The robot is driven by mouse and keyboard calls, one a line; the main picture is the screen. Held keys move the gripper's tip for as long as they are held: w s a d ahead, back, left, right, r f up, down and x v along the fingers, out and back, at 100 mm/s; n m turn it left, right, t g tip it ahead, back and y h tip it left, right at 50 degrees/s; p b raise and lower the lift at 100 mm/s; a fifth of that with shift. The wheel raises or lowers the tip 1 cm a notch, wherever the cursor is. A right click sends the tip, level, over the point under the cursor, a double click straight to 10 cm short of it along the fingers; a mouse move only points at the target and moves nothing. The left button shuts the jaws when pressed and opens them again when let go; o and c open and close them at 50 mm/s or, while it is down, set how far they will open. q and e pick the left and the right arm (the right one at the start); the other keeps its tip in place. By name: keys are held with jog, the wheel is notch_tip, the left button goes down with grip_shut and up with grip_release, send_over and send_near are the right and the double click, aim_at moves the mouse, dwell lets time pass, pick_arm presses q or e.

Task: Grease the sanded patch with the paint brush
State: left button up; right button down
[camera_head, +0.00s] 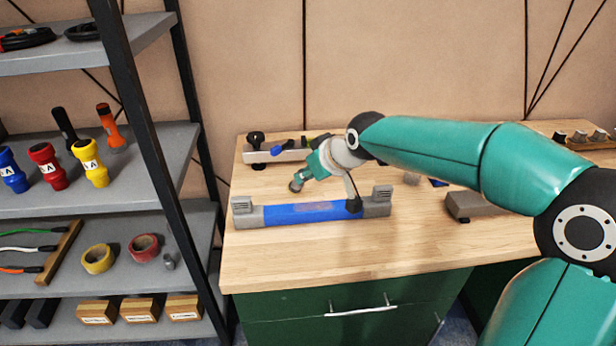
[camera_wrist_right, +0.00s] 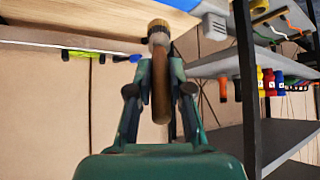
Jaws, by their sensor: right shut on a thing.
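A blue bar (camera_head: 285,214) with grey end blocks lies across the wooden table. A dull purplish patch (camera_head: 318,208) on its top, near the middle, looks like the sanded patch. My right gripper (camera_head: 299,179) is above and behind the bar. In the right wrist view it is shut on the paint brush (camera_wrist_right: 160,88), around its brown handle, with the pale ferrule and bristles beyond the fingertips. The bar's blue edge shows close to the bristles there. Whether they touch it is unclear; in the head view the gripper appears clear of the bar. My left gripper is out of view.
A long grey holder (camera_head: 262,156) with tools stands behind the bar. A grey box (camera_head: 475,205) lies to the right. A loaded shelf (camera_head: 160,225) stands left. The table front is clear.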

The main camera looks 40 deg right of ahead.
jog(key=shift+r, duration=0.45)
jog(key=shift+r+p, duration=1.25)
jog(key=shift+r, duration=0.3)
jog(key=shift+f, duration=0.15)
jog(key=shift+w+f+b, duration=0.35)
jog(key=shift+f+b, duration=0.35)
jog(key=shift+f, duration=0.05)
notch_tip(320, 180, down, 6)
jog(key=b, duration=0.6)
jog(key=shift+s+f, duration=0.15)
jog(key=shift+s, duration=0.2)
